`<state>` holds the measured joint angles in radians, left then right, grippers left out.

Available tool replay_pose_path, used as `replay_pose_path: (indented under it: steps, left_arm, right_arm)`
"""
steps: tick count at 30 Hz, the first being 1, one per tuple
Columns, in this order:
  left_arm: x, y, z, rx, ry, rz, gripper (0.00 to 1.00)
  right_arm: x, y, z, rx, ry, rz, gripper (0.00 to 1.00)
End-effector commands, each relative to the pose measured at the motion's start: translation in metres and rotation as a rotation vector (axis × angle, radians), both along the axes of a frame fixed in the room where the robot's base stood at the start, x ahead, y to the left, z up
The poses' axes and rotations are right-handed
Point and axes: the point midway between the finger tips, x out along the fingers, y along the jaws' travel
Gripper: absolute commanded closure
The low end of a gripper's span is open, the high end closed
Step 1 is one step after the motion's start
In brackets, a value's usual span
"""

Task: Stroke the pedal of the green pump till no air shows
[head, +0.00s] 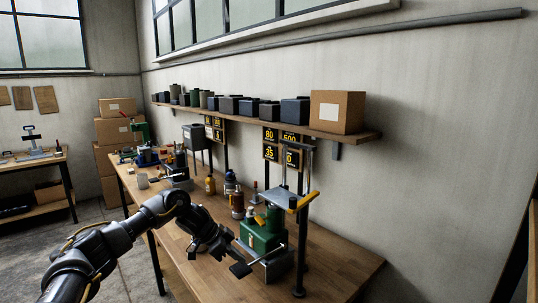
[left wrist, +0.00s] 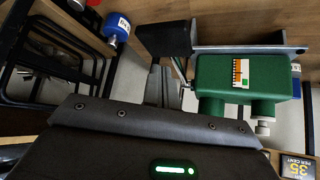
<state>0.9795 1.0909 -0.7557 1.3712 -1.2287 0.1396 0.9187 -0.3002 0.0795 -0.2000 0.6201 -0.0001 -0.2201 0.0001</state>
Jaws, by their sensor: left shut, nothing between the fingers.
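The green pump (head: 262,237) stands on the wooden bench under a metal frame with a yellow bar. It also shows at the right of the left wrist view (left wrist: 225,75), with a small orange and white scale strip (left wrist: 241,73) on its face. Its dark pedal (head: 240,269) sticks out at the front left, and shows as a dark block (left wrist: 165,38) in the left wrist view. My left gripper (head: 226,255) is shut and empty, just beside the pedal. Its fingertips (left wrist: 167,72) reach close to the pedal; I cannot tell whether they touch. My right gripper is out of view.
Bottles (head: 237,205) and tools stand behind the pump along the bench (head: 325,262). A shelf (head: 345,134) with dark bins and a cardboard box (head: 337,111) hangs above. Yellow number signs (head: 270,143) hang below it. The bench is clear at the front right.

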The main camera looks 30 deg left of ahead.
Motion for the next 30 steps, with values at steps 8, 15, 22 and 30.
replay_pose_path:
  steps: [8, 15, 22, 30]
  left_arm:
    - [0.0, 0.0, -0.002, 0.0, 0.0, 0.0, 1.0]
    - [-0.001, 0.0, -0.012, 0.0, 0.001, -0.001, 1.0]
    - [-0.001, 0.0, -0.021, 0.0, 0.0, 0.0, 1.0]
    - [-0.001, 0.0, -0.027, 0.0, 0.0, 0.0, 1.0]
  right_arm:
    - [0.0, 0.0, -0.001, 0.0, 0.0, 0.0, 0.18]
    - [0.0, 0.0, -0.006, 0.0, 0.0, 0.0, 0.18]
    - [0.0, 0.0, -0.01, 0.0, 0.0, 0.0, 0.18]
    - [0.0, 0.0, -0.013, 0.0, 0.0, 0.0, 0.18]
